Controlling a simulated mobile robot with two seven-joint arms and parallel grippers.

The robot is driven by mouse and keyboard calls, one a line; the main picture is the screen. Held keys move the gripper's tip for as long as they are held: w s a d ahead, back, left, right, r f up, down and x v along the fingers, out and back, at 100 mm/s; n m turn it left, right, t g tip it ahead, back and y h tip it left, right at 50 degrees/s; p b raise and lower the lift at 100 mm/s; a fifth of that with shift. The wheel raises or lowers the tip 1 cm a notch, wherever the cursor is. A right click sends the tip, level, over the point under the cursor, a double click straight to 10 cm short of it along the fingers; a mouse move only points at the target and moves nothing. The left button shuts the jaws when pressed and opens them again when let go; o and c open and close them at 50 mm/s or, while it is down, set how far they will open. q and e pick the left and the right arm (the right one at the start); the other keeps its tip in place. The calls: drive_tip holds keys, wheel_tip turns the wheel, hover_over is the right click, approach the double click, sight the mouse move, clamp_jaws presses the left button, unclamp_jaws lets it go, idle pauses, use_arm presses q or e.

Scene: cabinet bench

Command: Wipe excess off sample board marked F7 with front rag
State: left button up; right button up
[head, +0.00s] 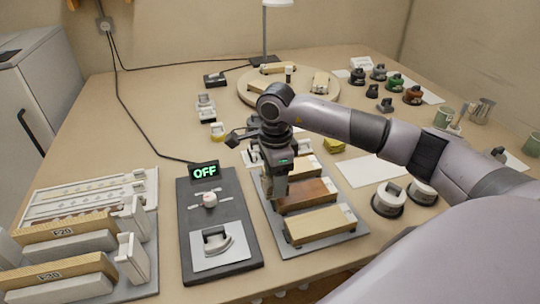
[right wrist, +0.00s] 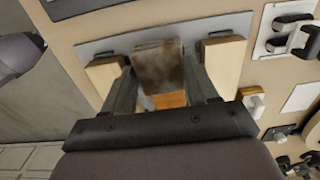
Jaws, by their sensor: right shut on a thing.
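My right gripper (head: 277,195) points down at the left end of a brown sample board (head: 312,194), the middle one on a grey tray (head: 277,238). In the right wrist view its fingers (right wrist: 165,88) are shut on a brown, whitish-smeared piece (right wrist: 158,65), which looks like a rag. An orange-brown surface (right wrist: 170,100) shows below that piece; whether they touch I cannot tell. A pale board (head: 322,224) lies in front of the brown one and another pale board (head: 305,169) behind it. I cannot read an F7 mark. My left gripper is not in view.
A dark device with an OFF display (head: 205,171) stands left of the tray. Racks with pale blocks (head: 65,232) fill the front left. White round items (head: 389,200) and a white sheet (head: 373,170) lie to the right. A round turntable (head: 246,97) stands behind.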

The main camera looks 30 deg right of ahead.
drive_tip(key=shift+r+p, duration=0.5)
drive_tip(key=shift+r, duration=0.45)
wheel_tip(320, 180, up, 2)
drive_tip(key=shift+r+p, duration=0.15)
drive_tip(key=shift+p, duration=0.6)
drive_tip(key=shift+r+p, duration=0.35)
drive_tip(key=shift+r, duration=0.3)
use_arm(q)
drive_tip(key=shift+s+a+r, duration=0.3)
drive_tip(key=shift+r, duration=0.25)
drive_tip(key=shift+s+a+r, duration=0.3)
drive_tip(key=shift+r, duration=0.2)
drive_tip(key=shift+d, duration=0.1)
use_arm(e)
drive_tip(key=shift+a, duration=0.1)
